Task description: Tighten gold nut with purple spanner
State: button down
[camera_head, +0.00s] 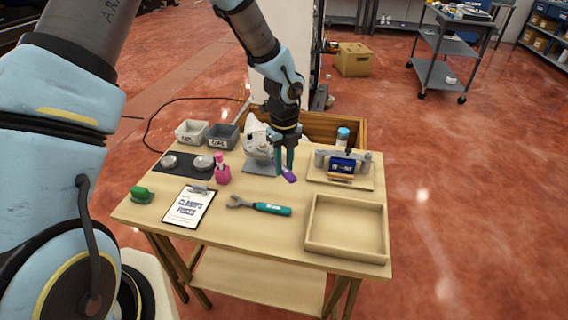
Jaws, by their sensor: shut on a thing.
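My gripper (284,167) is above the back middle of the wooden table, fingers pointing down, beside a white and grey machine (257,143). It is shut on a small purple piece (289,176) that shows at the fingertips; this looks like the handle of the purple spanner. The spanner's head is hidden or too small to make out. I cannot make out the gold nut, nor whether the spanner touches anything.
A teal-handled spanner (268,208) lies mid-table. An empty wooden tray (345,252) is at front right, a board with a blue block (342,165) behind it. A clipboard (188,208), pink bottle (222,172), green item (141,195) and bins (192,131) are left.

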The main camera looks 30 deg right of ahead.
jog(key=shift+w+a+m+p, duration=0.1)
jog(key=shift+a+m+p, duration=0.8)
jog(key=shift+a+m, duration=0.3)
jog(key=shift+w+a+m+p, duration=0.15)
jog(key=shift+a+m+p, duration=0.35)
jog(key=shift+a+m, duration=0.1)
jog(key=shift+w+a+m+p, duration=0.15)
jog(key=shift+a+m+p, duration=0.35)
jog(key=shift+a, duration=0.05)
